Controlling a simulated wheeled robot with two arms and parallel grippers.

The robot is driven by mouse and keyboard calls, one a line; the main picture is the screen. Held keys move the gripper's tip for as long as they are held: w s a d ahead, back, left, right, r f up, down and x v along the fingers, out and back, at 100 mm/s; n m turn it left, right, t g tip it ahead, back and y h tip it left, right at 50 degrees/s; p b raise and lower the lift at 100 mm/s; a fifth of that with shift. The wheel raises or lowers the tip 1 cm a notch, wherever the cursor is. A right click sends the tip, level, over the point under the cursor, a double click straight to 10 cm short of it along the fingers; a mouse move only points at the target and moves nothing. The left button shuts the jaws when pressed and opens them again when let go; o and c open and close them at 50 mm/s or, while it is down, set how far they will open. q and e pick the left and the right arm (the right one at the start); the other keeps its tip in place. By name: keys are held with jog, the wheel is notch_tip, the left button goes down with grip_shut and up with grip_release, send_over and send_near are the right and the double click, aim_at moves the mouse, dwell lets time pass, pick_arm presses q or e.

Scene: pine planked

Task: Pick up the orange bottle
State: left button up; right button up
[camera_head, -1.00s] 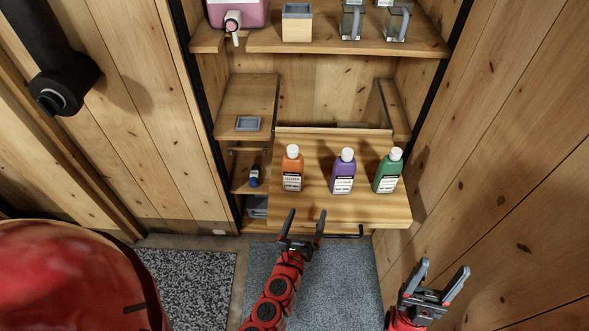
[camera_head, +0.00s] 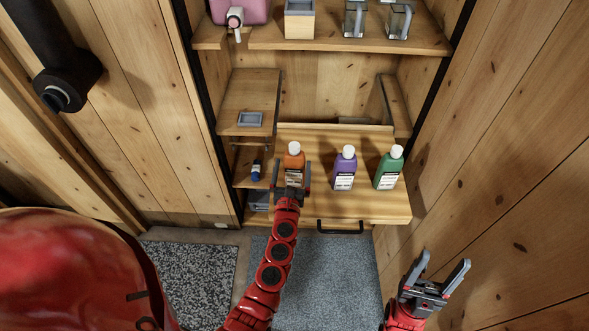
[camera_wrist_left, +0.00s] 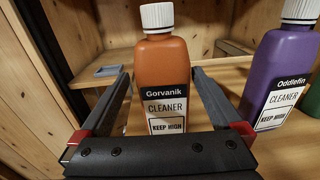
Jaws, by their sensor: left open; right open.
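The orange bottle (camera_head: 294,160) with a white cap stands upright on the fold-down wooden shelf (camera_head: 340,207), at the left of a row. My left gripper (camera_head: 291,176) is open at the bottle, with one finger on each side of it. In the left wrist view the orange bottle (camera_wrist_left: 162,75) stands between the two open fingers, its label reading "Gorvanik Cleaner". Whether the fingers touch it cannot be told. My right gripper (camera_head: 440,275) is open and empty at the lower right, away from the shelf.
A purple bottle (camera_head: 345,168) stands to the right, also close in the left wrist view (camera_wrist_left: 283,70). A green bottle (camera_head: 389,168) stands farther right. A small blue bottle (camera_head: 256,170) is on a lower shelf at left. A black handle (camera_head: 340,227) is on the shelf's front edge.

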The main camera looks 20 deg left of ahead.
pick_arm(q)
jog(key=shift+w+a+f, duration=0.1)
jog(key=shift+w+f, duration=0.1)
jog(key=shift+w, duration=0.35)
jog(key=x, duration=0.2)
jog(key=b+x, duration=0.1)
jog(key=x, duration=0.1)
jog(key=shift+w+f, duration=0.1)
jog(key=shift+f, duration=0.15)
jog(key=shift+r, duration=0.1)
jog(key=shift+c, duration=1.1)
grip_shut()
